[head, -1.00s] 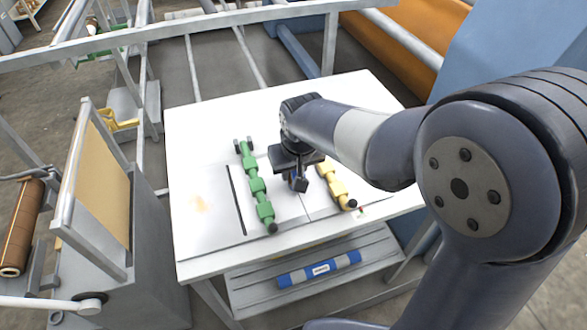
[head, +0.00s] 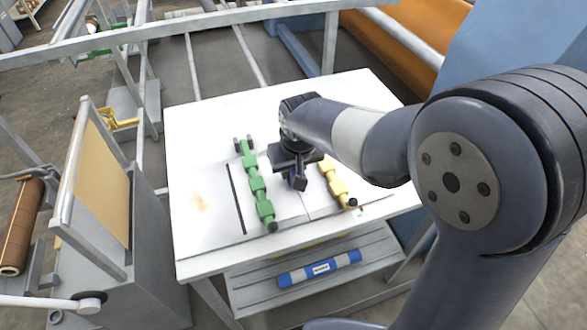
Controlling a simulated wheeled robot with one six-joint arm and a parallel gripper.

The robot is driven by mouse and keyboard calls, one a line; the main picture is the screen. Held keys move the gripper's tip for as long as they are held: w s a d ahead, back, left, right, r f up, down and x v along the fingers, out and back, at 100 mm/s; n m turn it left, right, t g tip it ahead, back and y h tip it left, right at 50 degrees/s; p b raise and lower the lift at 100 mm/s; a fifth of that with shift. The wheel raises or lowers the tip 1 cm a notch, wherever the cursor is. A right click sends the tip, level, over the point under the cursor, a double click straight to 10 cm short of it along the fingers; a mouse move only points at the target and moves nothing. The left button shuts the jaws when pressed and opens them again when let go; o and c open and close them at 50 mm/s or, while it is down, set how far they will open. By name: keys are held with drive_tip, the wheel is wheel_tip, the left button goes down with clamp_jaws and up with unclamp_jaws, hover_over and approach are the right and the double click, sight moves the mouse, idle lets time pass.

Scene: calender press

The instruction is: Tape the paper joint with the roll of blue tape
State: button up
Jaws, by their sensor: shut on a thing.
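My gripper (head: 297,182) points down over the white table, between the green bar and the yellow bar. It is shut on a small dark blue piece, seemingly the roll of blue tape (head: 299,184), mostly hidden by the jaws. The paper joint (head: 307,208) shows as a thin line in the white sheets, running from under my gripper towards the table's front edge. Its far part is hidden by my gripper and arm. I cannot tell whether the roll touches the paper.
A green segmented bar (head: 257,187) lies left of my gripper, and a yellow one (head: 336,184) lies right. A dark slot (head: 236,198) runs left of the green bar. The table's left part (head: 200,150) is clear.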

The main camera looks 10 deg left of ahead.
drive_tip(key=shift+w+a, duration=0.15)
drive_tip(key=shift+w, duration=0.1)
drive_tip(key=shift+w, duration=0.1)
drive_tip(key=shift+w+a+f, duration=0.1)
drive_tip(key=shift+w+a, duration=0.15)
drive_tip(key=shift+w, duration=0.05)
idle(0.4)
drive_tip(key=shift+w+a+p, duration=0.3)
drive_tip(key=shift+w, duration=0.2)
drive_tip(key=shift+w+a, duration=0.1)
drive_tip(key=shift+w, duration=0.05)
drive_tip(key=shift+w+a, duration=0.15)
drive_tip(key=shift+w, duration=0.15)
idle(0.3)
idle(0.4)
